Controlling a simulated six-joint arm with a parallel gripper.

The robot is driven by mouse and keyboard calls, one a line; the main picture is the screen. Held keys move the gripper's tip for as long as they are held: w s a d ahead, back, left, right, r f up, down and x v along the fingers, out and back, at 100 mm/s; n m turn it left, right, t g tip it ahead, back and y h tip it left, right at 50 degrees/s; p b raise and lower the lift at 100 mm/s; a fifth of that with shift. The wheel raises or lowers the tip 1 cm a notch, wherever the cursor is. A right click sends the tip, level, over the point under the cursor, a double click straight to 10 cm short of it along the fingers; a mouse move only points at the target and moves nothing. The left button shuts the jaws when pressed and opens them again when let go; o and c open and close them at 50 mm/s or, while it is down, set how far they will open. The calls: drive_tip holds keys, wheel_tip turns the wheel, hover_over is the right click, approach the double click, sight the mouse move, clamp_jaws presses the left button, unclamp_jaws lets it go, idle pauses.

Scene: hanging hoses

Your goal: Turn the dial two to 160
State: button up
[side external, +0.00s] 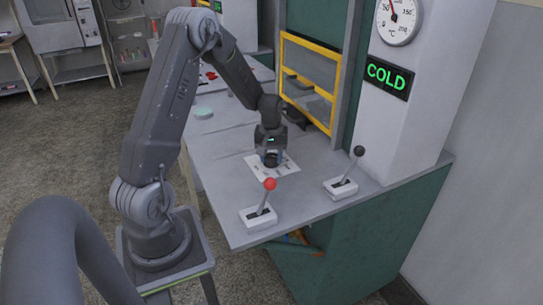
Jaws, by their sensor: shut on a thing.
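My gripper (271,160) points down at a white plate with dark markings (288,168) on the grey bench. It is shut on the dial there, and the fingers hide most of the knob. The dial's pointer and numbers are too small to read. A second dial cannot be told apart in this view.
A red-knobbed lever (267,196) and a black-knobbed lever (350,172) stand on the bench (225,205) in front and to the right. A round temperature gauge (397,20) and a green-lit COLD sign (388,77) are on the white column. A yellow-framed window (309,80) stands behind.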

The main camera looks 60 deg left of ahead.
sight(272, 155)
drive_tip(key=o, duration=0.9)
drive_tip(key=shift+o, duration=0.2)
wheel_tip(272, 155, up, 14)
idle(0.4)
